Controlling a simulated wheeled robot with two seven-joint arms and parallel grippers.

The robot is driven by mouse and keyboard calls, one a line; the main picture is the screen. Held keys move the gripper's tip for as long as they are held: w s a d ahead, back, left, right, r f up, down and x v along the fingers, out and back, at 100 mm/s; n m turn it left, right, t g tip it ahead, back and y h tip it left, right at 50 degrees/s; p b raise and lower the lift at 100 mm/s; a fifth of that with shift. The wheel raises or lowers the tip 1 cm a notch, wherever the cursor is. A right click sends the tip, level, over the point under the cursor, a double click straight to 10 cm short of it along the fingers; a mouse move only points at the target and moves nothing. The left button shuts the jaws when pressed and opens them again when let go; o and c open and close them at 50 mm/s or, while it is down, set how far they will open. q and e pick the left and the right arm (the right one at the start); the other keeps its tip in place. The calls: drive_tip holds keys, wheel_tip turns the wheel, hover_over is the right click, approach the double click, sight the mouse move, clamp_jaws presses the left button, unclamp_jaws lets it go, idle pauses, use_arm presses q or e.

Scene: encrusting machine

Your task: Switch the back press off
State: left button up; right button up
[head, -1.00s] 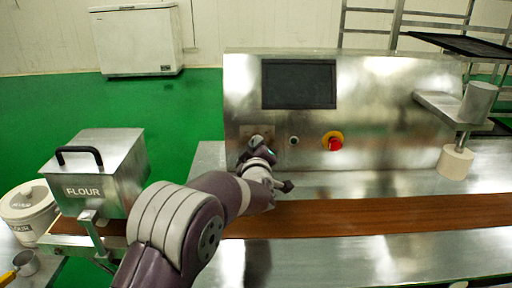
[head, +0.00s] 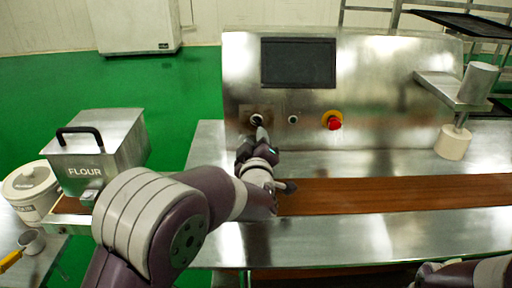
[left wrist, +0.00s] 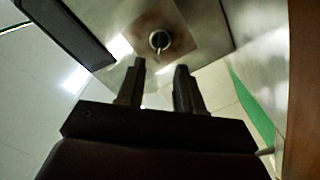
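In the left wrist view the knob (left wrist: 160,40) is dark with a light rim, just beyond my fingertips. My left gripper (head: 260,131) is just below the knob in the head view, pointing at the panel. In the left wrist view its two fingers (left wrist: 160,65) are apart with nothing between them. The knob lies ahead of the gap, apparently not between the fingers. Part of my right arm shows at the lower right; its gripper is out of view.
The panel also carries a dark screen (head: 298,63), a small button (head: 292,119) and a red emergency stop (head: 334,121) on yellow. A brown belt (head: 400,195) runs below the panel. A flour hopper (head: 98,150) stands left. A steel bracket with a white cylinder (head: 453,143) is at right.

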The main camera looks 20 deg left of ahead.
use_arm(q)
drive_tip(key=v, duration=0.5)
